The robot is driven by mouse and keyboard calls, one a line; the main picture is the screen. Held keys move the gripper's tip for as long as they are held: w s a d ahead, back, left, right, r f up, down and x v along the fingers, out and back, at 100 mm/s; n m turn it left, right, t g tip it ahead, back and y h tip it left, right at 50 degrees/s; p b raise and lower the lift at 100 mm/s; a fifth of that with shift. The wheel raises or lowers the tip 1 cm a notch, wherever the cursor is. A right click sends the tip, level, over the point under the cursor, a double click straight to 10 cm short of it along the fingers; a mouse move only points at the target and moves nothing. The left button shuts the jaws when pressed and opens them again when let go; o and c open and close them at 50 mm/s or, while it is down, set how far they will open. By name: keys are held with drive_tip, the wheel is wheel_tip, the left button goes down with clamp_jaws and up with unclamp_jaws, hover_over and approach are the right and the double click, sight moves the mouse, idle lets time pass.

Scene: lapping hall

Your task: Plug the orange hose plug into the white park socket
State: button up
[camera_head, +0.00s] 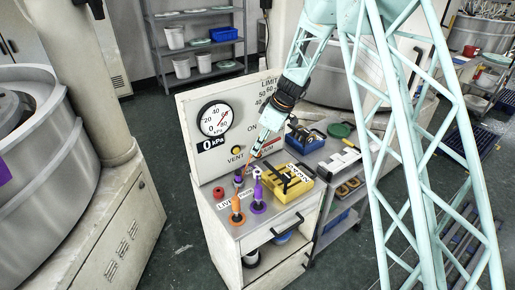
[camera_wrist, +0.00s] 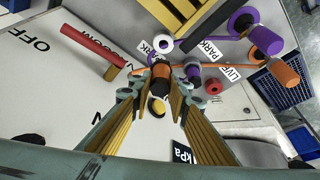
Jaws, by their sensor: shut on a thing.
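My gripper (camera_wrist: 160,88) is shut on the orange hose plug (camera_wrist: 161,71), which has a dark band. In the head view my gripper (camera_head: 254,152) is low over the cabinet top, in front of the gauge panel. The white park socket (camera_wrist: 163,43) shows as a white ring beside a PARK label, just beyond the held plug in the wrist view. It seems to be the white ring (camera_head: 257,172) in the head view. The plug looks apart from it, but the exact gap is unclear. An orange strip, likely the hose, runs right from near the plug to an orange upright piece (camera_wrist: 284,71).
An orange post (camera_head: 237,205) and a purple post (camera_head: 258,192) stand at the cabinet front. A red knob (camera_head: 218,192) and a smaller purple piece (camera_head: 238,181) are behind. A yellow box (camera_head: 290,185) is close on the right. The gauge (camera_head: 215,118) reads 0 kPa.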

sight(258, 157)
drive_tip(key=shift+f+b, duration=0.1)
drive_tip(key=shift+b, duration=0.6)
drive_tip(key=shift+f+b, duration=2.8)
drive_tip(key=shift+b, duration=0.25)
drive_tip(key=shift+b, duration=1.9)
idle(0.5)
drive_tip(key=shift+f+b, duration=1)
drive_tip(key=shift+b, duration=0.25)
idle(0.6)
